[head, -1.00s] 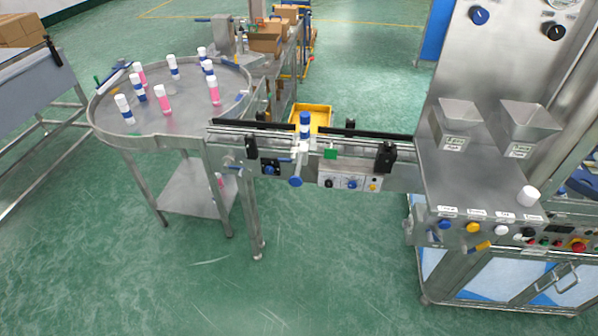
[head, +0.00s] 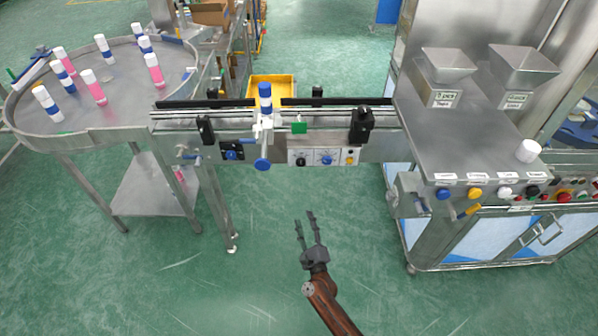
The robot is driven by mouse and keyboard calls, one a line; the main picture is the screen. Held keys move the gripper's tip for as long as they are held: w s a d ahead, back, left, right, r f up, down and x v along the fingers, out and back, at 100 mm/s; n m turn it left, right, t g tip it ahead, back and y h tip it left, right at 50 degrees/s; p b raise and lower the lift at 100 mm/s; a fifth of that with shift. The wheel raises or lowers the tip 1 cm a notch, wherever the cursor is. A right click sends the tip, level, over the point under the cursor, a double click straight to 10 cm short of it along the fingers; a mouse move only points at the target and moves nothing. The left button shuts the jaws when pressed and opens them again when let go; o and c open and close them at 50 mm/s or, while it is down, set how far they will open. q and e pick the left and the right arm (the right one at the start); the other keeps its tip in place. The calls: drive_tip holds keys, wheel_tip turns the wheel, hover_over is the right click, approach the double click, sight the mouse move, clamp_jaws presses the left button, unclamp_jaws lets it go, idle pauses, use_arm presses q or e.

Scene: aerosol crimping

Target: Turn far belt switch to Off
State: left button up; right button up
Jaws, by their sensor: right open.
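A pale control panel (head: 324,157) is fixed on the front of the conveyor (head: 275,118). It carries a black knob (head: 300,161), a blue knob (head: 326,159) and a yellow button (head: 350,160). Left of it, a dark box on the conveyor front has another blue knob (head: 232,154). The labels are too small to read, so I cannot tell which control is the far belt switch. My right gripper (head: 305,222) is open and empty, below the panel and apart from it, fingers pointing up toward it. My left gripper is out of view.
A blue-capped bottle (head: 265,97) stands on the conveyor behind a blue clamp knob (head: 263,164). A round table (head: 110,80) with several bottles stands left. A machine table (head: 465,140) with hoppers and a white cap (head: 528,151) stands right. Open floor lies below the conveyor.

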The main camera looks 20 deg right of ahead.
sight(301, 164)
drive_tip(key=w+r+m+t+h+b, duration=0.1)
drive_tip(key=w+r+m+h, duration=0.15)
drive_tip(key=r+m, duration=0.45)
drive_tip(key=w+r+m+t+h+b, duration=0.1)
drive_tip(key=w+r+m+h, duration=0.15)
drive_tip(key=r+m, duration=0.5)
drive_tip(key=shift+n, duration=0.75)
drive_tip(key=w+r, duration=0.2)
drive_tip(key=w+d+r, duration=0.1)
drive_tip(key=w+r, duration=0.1)
drive_tip(key=w, duration=0.1)
drive_tip(key=shift+d+r, duration=0.1)
drive_tip(key=shift+d, duration=0.1)
drive_tip(key=shift+w+d+r, duration=0.15)
drive_tip(key=shift+w, duration=0.2)
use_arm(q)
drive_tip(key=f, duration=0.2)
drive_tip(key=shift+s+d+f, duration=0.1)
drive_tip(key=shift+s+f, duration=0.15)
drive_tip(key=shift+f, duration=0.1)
use_arm(e)
drive_tip(key=c, duration=1.2)
